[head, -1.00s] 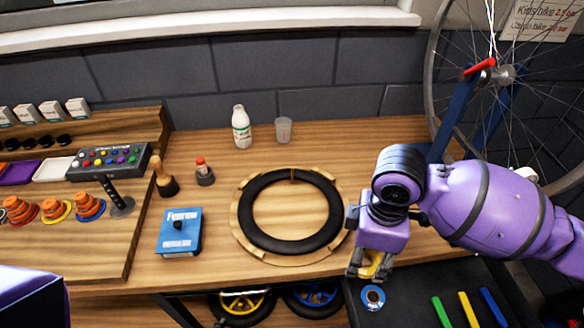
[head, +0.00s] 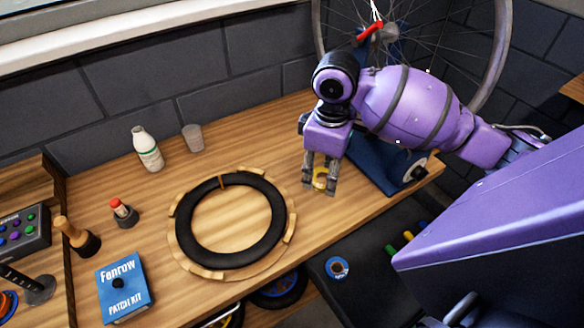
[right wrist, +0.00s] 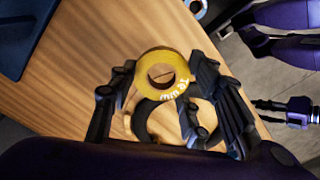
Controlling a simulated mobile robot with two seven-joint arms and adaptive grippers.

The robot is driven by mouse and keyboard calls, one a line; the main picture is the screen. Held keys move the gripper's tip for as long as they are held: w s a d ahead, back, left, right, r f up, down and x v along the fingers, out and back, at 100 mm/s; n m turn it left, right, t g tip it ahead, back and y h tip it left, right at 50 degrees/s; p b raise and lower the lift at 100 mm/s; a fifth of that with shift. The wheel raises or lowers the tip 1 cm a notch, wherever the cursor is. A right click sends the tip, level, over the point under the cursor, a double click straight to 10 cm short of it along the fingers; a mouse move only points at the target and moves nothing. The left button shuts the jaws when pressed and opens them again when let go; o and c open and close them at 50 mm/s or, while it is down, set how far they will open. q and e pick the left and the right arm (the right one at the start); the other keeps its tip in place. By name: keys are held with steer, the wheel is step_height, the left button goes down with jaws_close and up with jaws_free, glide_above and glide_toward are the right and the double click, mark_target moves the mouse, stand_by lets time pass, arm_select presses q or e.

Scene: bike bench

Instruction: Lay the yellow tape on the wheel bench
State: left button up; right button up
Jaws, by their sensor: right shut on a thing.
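The yellow tape (head: 320,179) is a small ring held between the fingers of my right gripper (head: 319,188). In the right wrist view the yellow tape (right wrist: 163,74) sits between the two dark fingers, its hole and some lettering showing. The gripper points down over the right part of the wooden wheel bench (head: 262,150), between the black tyre and the blue wheel stand. Bench wood fills much of the right wrist view. I cannot tell the exact gap under the tape. A small purple gripper at the right of the wrist view (right wrist: 299,112) looks like my left one; its fingers are unclear.
The black tyre (head: 181,219) lies on a round wooden holder left of the gripper. The blue wheel stand (head: 372,168) is close on the right. A blue roll (head: 337,268) lies on the dark surface below the bench edge. A bottle (head: 147,148) and cup (head: 193,138) stand behind.

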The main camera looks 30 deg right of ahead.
steer(key=w+d+f, duration=0.1)
steer(key=w+f, duration=0.1)
steer(key=w, duration=0.1)
steer(key=w+f, duration=0.3)
steer(key=w, duration=0.1)
steer(key=w+d+f, duration=0.1)
steer(key=w+f, duration=0.2)
steer(key=w, duration=0.1)
steer(key=shift+d, duration=0.3)
steer(key=shift+w+d+f, duration=0.1)
steer(key=shift+w+f, duration=0.15)
steer(key=shift+f, duration=0.2)
steer(key=shift+w+f, duration=0.15)
steer(key=shift+f, duration=1.45)
steer(key=shift+f, duration=0.15)
steer(key=o, duration=0.6)
steer(key=shift+c, duration=0.2)
steer(key=o, duration=0.4)
